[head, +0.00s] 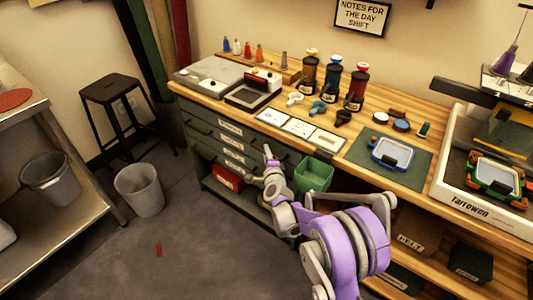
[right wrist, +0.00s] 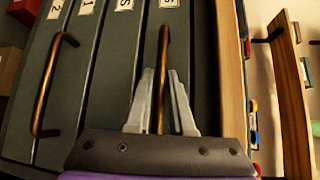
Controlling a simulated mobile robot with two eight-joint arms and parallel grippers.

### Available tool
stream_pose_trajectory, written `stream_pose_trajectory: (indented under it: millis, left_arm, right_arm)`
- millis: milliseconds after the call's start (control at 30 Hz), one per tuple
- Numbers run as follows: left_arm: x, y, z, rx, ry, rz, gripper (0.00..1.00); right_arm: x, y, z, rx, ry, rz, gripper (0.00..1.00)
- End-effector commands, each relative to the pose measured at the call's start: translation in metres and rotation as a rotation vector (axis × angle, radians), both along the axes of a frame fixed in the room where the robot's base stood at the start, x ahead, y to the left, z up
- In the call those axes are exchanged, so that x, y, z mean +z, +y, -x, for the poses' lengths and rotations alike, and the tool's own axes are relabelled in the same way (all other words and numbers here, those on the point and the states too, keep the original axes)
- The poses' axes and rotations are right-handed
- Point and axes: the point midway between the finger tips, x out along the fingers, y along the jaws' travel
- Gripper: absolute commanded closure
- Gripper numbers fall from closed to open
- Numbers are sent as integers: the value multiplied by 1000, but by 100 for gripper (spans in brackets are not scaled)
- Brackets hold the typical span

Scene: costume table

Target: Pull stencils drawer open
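The grey-green drawer unit (head: 214,143) sits under the wooden workbench, its drawers stacked with white labels too small to read in the head view. The drawers look shut. My right gripper (head: 268,155) is at the drawer fronts, right of the labels. In the right wrist view, my right gripper (right wrist: 160,75) has its fingers on either side of a bronze bar handle (right wrist: 164,45), with narrow gaps beside it. That handle is on the drawer nearest the bench top; its label is cut off, so I cannot confirm it says stencils. My left gripper is out of view.
Another handle (right wrist: 45,85) stands lower on the unit. A green bin (head: 313,174) is just right of my right gripper. A red box (head: 228,177) lies on the shelf below. A grey wastebasket (head: 140,190) stands left; the floor in front is mostly clear.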

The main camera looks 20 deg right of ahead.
Motion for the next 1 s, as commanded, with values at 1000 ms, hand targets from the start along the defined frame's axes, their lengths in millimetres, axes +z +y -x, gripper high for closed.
stream_pose_trajectory:
  millis: [1000]
  left_arm:
    - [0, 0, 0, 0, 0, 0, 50]
  right_arm:
    - [0, 0, 0, 0, 0, 0, 100]
